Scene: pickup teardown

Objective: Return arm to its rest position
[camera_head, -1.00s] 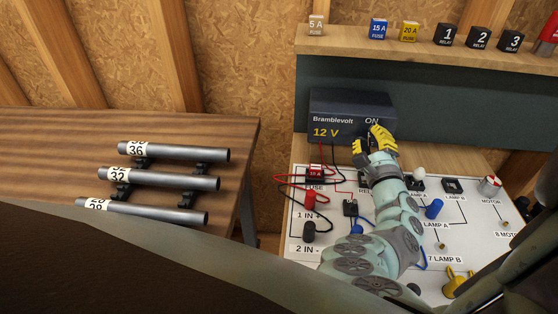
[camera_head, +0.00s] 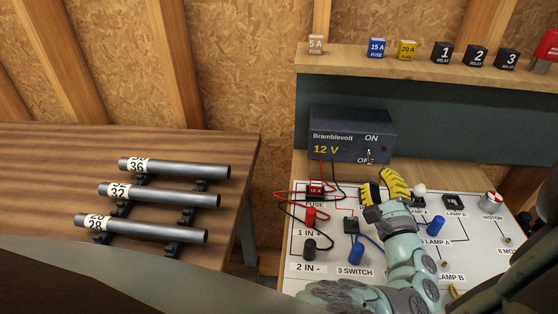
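My gripper (camera_head: 383,188) has yellow fingers and sits above the white circuit board, just in front of the dark Bramblevolt 12 V power supply (camera_head: 345,133). The two fingers are spread apart and I see nothing held between them. The supply's switch (camera_head: 369,156) shows between the ON and OFF labels, clear of the fingers. My pale green arm (camera_head: 405,250) reaches in from the lower right and hides part of the board.
The board (camera_head: 300,262) carries a red fuse (camera_head: 316,187), wires, posts and lamps. A wooden shelf (camera_head: 430,68) above holds fuses and relays. At left, a wooden table (camera_head: 60,180) holds three labelled metal tubes (camera_head: 175,168).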

